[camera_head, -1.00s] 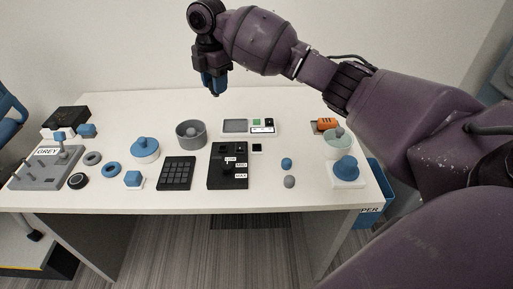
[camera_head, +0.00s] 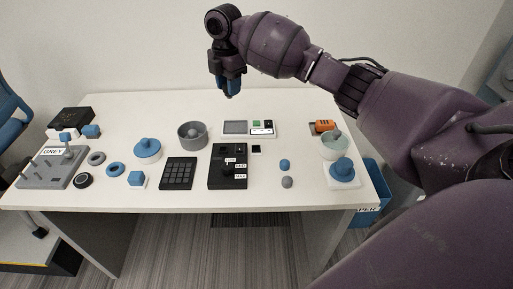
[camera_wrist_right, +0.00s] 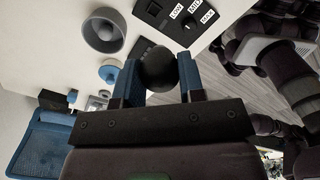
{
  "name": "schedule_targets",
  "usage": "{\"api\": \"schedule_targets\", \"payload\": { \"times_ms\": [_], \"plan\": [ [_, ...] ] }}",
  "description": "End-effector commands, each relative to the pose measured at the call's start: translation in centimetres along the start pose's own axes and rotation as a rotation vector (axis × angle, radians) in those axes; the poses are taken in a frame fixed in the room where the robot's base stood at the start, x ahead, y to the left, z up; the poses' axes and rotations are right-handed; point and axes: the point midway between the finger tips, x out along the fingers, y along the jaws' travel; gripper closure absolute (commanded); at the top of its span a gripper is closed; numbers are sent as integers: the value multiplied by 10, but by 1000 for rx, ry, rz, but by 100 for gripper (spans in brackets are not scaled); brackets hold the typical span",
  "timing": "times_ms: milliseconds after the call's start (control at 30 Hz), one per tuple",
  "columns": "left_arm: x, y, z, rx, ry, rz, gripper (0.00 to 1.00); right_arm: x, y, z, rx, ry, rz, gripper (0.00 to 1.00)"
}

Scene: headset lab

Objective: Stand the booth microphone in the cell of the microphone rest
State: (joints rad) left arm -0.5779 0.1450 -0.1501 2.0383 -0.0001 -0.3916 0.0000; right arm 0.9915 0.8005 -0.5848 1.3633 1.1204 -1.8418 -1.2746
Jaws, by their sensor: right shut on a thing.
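My right gripper (camera_head: 229,90) hangs above the back of the white table, fingers pointing down, apart from the tabletop. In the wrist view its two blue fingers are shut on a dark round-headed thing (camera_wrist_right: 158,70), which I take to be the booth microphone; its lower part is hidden. In the head view the fingers hide most of it. I cannot tell for sure which item is the microphone rest; a pale tray (camera_head: 236,127) with a grey compartment lies at the back middle, below and right of the gripper. My left gripper is not in view.
A grey round bowl (camera_head: 181,141) and a black control box (camera_head: 216,176) with labels stand near the middle. A grey peg board (camera_head: 38,180) is at left, a blue-topped piece (camera_head: 343,169) at right. Small blue and grey pieces lie between. The table's back edge is mostly clear.

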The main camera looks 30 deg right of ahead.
Motion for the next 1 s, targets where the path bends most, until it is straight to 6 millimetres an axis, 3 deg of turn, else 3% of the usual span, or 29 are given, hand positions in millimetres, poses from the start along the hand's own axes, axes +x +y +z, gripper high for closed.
{"api": "schedule_targets", "payload": {
  "times_ms": [1000],
  "plan": [
    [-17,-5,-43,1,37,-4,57,-1,-41,64,0,0,0,87]
  ]
}}
